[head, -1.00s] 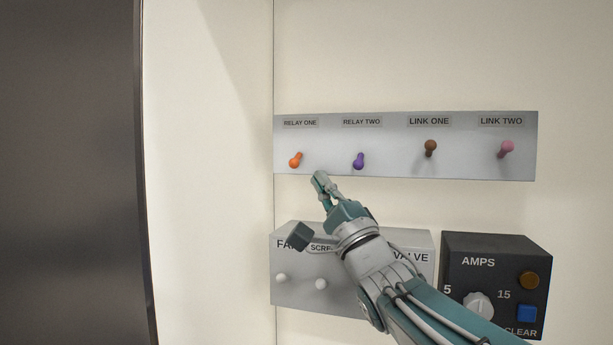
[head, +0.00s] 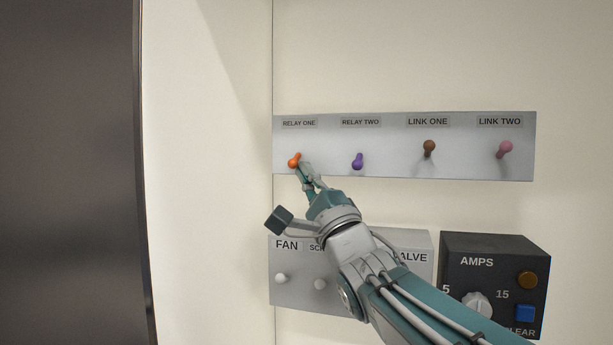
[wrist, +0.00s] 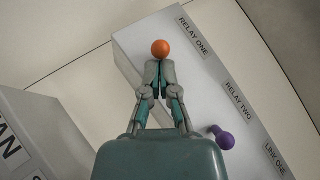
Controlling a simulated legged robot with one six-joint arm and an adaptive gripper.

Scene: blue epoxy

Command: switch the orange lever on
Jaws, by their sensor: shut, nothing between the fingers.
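The orange lever (head: 294,160) is under the RELAY ONE label at the left end of a grey panel (head: 400,170). Its round knob leans to the left and down in the head view. My gripper (head: 303,168) is shut and empty, with its tips at the lower right of the knob. In the wrist view the orange lever (wrist: 161,48) shows only its knob, just beyond the shut fingertips of my gripper (wrist: 160,64). The lever's stem is hidden there by the fingers. I cannot tell whether the tips touch it.
The purple lever (head: 358,161) stands close on the right, with the brown lever (head: 429,148) and pink lever (head: 505,149) beyond. Below are a grey FAN box (head: 287,262) and a black AMPS box (head: 470,250). The wall above the panel is clear.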

